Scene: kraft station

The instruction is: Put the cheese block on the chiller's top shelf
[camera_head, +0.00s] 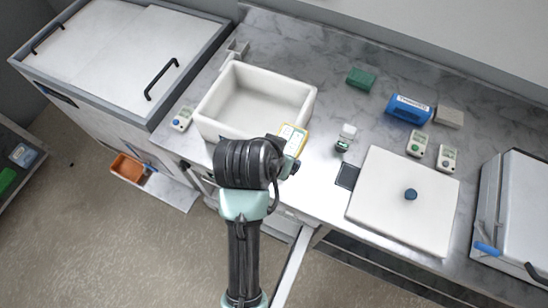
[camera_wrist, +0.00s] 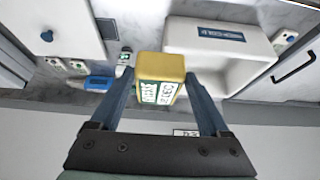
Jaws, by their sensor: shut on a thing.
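The cheese block is a yellow block with a white and green label. It shows in the head view (camera_head: 293,136) and, closer, in the wrist view (camera_wrist: 160,66). My gripper (camera_wrist: 160,88) is shut on it, one finger on each side, and holds it above the counter by the front right corner of the white bin. In the head view my wrist hides most of the gripper (camera_head: 291,152). The chiller cannot be told for sure. A steel unit (camera_head: 115,55) with two pale lids and black handles stands at the left; no shelf inside it shows.
The white bin (camera_head: 209,128) looks empty. On the marble counter (camera_head: 320,60) are a green block (camera_head: 361,78), a blue cylinder (camera_head: 405,110), small devices and a white lid (camera_head: 385,215). An orange tray (camera_head: 127,168) sits low at left. Floor (camera_head: 90,250) is clear.

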